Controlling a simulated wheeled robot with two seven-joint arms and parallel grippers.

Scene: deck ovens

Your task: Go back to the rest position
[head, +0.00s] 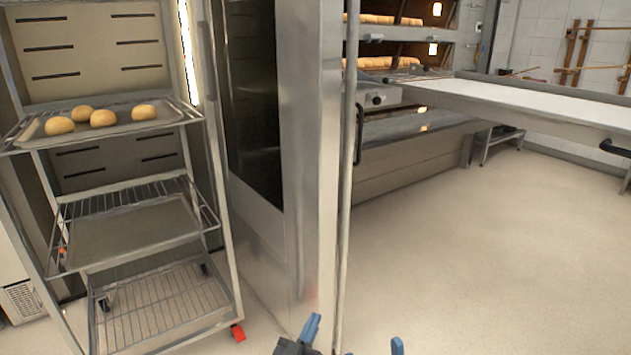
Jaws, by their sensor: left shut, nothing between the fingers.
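My left gripper (311,331) shows at the bottom edge, a dark body with a blue fingertip. It is shut with nothing held, low in front of the tall metal door edge. Another blue tip (397,346) just shows to its right at the bottom edge. It seems to belong to my right gripper, and its jaws are out of the frame.
A wheeled rack (218,190) stands at the left; several buns lie on its upper tray (165,123). A tall steel door (308,150) stands mid-picture. Deck ovens (430,165) with loaves are behind, and a white loader table (540,103) reaches right. The floor at right is clear.

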